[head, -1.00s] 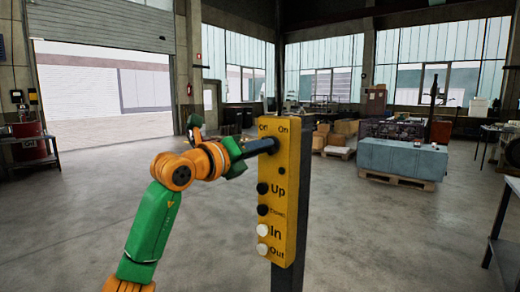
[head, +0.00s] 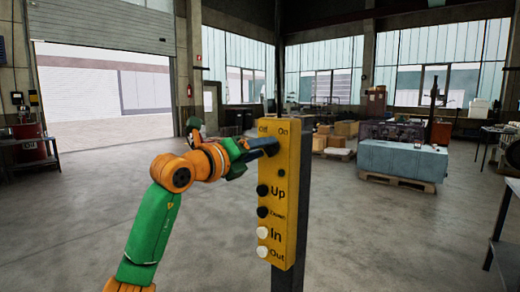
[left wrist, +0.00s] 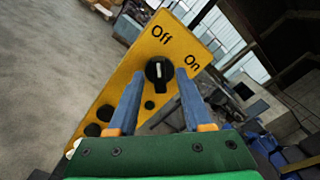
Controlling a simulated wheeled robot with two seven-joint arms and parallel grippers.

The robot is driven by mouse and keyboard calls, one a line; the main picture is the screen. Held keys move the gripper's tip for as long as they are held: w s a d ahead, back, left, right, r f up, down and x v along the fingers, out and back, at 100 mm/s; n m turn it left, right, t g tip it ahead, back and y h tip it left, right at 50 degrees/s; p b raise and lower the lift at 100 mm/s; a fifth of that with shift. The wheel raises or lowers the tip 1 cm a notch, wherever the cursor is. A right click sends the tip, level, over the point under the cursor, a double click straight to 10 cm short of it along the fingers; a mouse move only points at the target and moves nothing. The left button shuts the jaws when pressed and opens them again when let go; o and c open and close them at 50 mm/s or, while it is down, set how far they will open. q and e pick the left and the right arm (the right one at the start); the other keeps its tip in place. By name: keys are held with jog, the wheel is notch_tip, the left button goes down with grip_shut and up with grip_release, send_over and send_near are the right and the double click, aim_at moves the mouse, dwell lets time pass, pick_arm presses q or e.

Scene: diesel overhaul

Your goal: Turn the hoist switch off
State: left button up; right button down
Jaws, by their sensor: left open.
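A yellow hoist control panel (head: 291,222) is fixed on a dark upright post in the head view. It has "Off" and "On" labels at the top. The hoist switch (left wrist: 158,70) is a black round knob with a white mark, below these labels in the left wrist view. The mark runs upward in that picture, in line with "Off". My right gripper is not in view.
Below the knob are a small black button (head: 282,173), "Up" (head: 263,190) and "Down" (head: 262,212) buttons, and white "In" and "Out" buttons. A grey block on a pallet (head: 402,160) stands behind to the right. The floor left of the post is clear.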

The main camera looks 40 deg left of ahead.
pick_arm(q)
jog(key=shift+s+f+b, duration=0.15)
jog(key=shift+s+b, duration=0.1)
jog(key=shift+b, duration=0.05)
jog(key=s+b, duration=0.3)
jog(key=s, duration=0.3)
jog(key=shift+s+a, duration=0.3)
